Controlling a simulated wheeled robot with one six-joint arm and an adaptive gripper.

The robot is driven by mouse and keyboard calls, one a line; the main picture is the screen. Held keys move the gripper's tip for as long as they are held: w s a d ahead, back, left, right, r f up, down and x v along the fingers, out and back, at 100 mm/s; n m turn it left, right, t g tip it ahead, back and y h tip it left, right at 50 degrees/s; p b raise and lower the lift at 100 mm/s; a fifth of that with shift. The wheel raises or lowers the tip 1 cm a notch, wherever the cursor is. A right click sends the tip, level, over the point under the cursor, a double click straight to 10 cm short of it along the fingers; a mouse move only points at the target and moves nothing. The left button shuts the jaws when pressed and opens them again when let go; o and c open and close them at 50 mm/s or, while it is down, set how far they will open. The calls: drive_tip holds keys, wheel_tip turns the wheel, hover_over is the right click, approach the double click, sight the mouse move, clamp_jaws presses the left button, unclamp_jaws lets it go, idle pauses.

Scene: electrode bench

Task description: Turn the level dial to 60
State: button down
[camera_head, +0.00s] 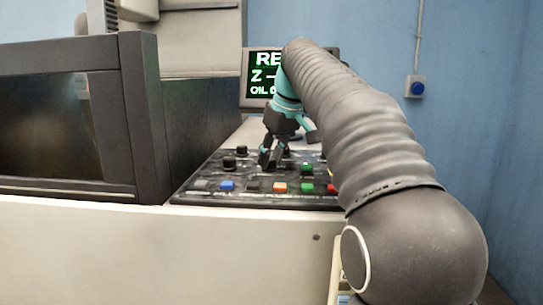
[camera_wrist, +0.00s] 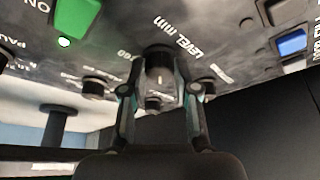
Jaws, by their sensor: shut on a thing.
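The level dial (camera_wrist: 158,62) is a black knob on the dark control panel, with the printed word LEVEL beside it in the wrist view. My gripper (camera_wrist: 160,100) is at the dial, with one finger on each side of it, shut on it. In the head view my gripper (camera_head: 270,158) reaches down to the panel (camera_head: 215,182) from above. The dial is hidden there behind the fingers. I cannot read the dial's setting.
Two black knobs (camera_head: 229,162) stand left of my gripper. Blue (camera_head: 227,186), orange (camera_head: 280,187) and green (camera_head: 307,188) buttons line the panel's front. A display (camera_head: 262,75) stands behind, partly hidden by my arm. A dark-framed cabinet (camera_head: 130,120) stands at left.

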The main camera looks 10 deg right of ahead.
idle(0.3)
drive_tip(key=c, duration=0.9)
unclamp_jaws()
drive_tip(key=shift+v, duration=5.95)
drive_tip(key=shift+s, duration=0.1)
